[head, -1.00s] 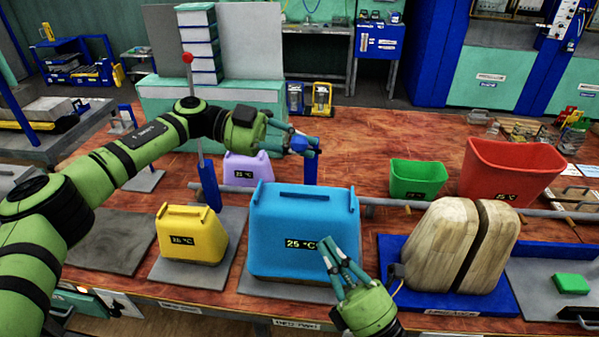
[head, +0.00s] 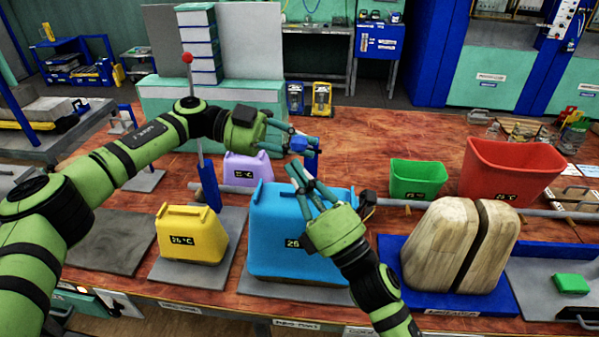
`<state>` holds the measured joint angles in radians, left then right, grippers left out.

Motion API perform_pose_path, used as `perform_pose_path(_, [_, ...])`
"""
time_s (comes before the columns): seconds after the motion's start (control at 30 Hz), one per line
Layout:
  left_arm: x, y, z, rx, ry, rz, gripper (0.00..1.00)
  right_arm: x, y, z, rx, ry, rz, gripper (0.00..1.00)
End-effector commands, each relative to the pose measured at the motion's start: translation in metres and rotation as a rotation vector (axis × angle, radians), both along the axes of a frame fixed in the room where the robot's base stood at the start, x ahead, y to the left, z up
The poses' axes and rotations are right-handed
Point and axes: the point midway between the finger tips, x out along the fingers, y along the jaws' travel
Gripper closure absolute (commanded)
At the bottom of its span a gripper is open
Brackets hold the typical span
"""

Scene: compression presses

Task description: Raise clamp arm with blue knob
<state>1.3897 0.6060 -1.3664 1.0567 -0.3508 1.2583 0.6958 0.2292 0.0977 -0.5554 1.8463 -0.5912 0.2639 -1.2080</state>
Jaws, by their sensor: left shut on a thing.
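My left gripper (head: 308,145) reaches in from the left and is shut on the blue clamp part (head: 311,161) behind the blue container. The gripper hides most of this part, and I cannot separate the knob from the arm there. My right gripper (head: 300,170) is in front of the blue container (head: 272,225), with its fingers pointing up and left across the container's upper part, below my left gripper. I cannot tell how far its fingers are apart. Another lever, with a red knob (head: 187,57), stands upright at the left above a blue clamp piece (head: 209,187).
A yellow container (head: 190,245) and a purple one (head: 247,170) stand near the blue one. A wooden block (head: 440,245) sits on a blue base at the right. Green (head: 417,178) and red (head: 505,170) bins stand farther back. A rail crosses the table.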

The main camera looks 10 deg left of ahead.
Motion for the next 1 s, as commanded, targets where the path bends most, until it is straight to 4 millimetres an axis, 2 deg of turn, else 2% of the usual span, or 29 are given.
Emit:
perform_pose_path(0.37, [0.001, 0.000, 0.001, -0.001, 0.000, 0.003, 1.00, 0.002, 0.000, 0.002, 0.000, 0.001, 0.000, 1.00])
perform_pose_path(0.6, [0.000, 0.000, -0.001, 0.002, -0.001, 0.001, 1.00, 0.012, -0.001, 0.021, 0.001, -0.001, -0.002, 1.00])
perform_pose_path(0.83, [-0.003, -0.001, -0.006, 0.010, 0.003, -0.010, 1.00, 0.013, -0.002, 0.023, 0.006, -0.002, -0.004, 1.00])
perform_pose_path(0.87, [-0.003, -0.001, -0.006, 0.009, 0.003, -0.011, 0.70, 0.013, -0.002, 0.024, 0.006, -0.002, -0.005, 1.00])
perform_pose_path(0.9, [-0.003, -0.001, -0.006, 0.010, 0.004, -0.011, 0.57, 0.013, -0.003, 0.024, 0.006, -0.003, -0.005, 1.00])
perform_pose_path(1.0, [-0.003, -0.001, -0.006, 0.010, 0.005, -0.011, 0.57, 0.013, -0.002, 0.024, 0.006, -0.003, -0.005, 1.00])
